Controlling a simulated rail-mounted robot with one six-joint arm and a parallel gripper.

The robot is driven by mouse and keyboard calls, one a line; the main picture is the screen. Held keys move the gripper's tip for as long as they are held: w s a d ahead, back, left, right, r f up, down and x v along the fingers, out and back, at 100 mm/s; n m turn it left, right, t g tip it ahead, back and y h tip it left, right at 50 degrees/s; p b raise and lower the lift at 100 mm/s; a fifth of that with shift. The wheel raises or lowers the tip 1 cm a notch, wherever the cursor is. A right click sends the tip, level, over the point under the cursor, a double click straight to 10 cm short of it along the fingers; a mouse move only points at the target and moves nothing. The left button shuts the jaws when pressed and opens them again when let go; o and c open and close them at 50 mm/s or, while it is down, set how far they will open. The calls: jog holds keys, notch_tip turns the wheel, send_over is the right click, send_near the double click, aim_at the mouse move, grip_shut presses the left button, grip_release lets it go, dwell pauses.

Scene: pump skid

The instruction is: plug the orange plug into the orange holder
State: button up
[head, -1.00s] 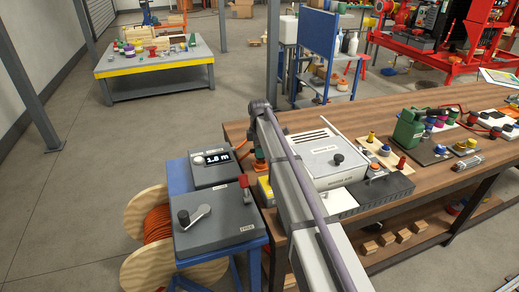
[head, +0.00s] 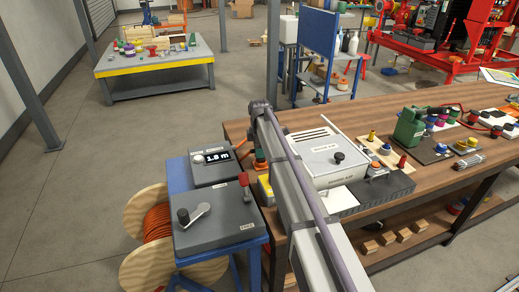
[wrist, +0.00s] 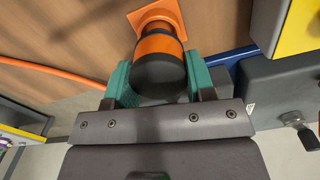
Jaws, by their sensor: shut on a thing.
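In the wrist view the orange plug (wrist: 158,66) is a black body with an orange band. It sits between the green fingers of my gripper (wrist: 160,85), which is shut on it. The orange holder (wrist: 146,14), with a square flange, is right beyond the plug's orange end and in line with it. The plug hides most of the holder, so I cannot tell whether the plug is seated in it or just in front of it. In the head view my arm largely hides this spot; only a little orange shows beside it.
An orange cable (wrist: 50,71) runs across the wooden bench in the wrist view. A grey box with a crank (head: 216,215) and a meter reading 1.8 m (head: 212,165) stand left of my arm, above a cable drum (head: 150,225). A white-lidded box (head: 325,155) stands right of it.

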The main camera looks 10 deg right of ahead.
jog(key=shift+f+b, duration=1.3)
jog(key=shift+f, duration=0.1)
jog(key=o, duration=1.1)
jog(key=shift+r, duration=0.1)
notch_tip(320, 180, up, 11)
jog(key=p, duration=1.1)
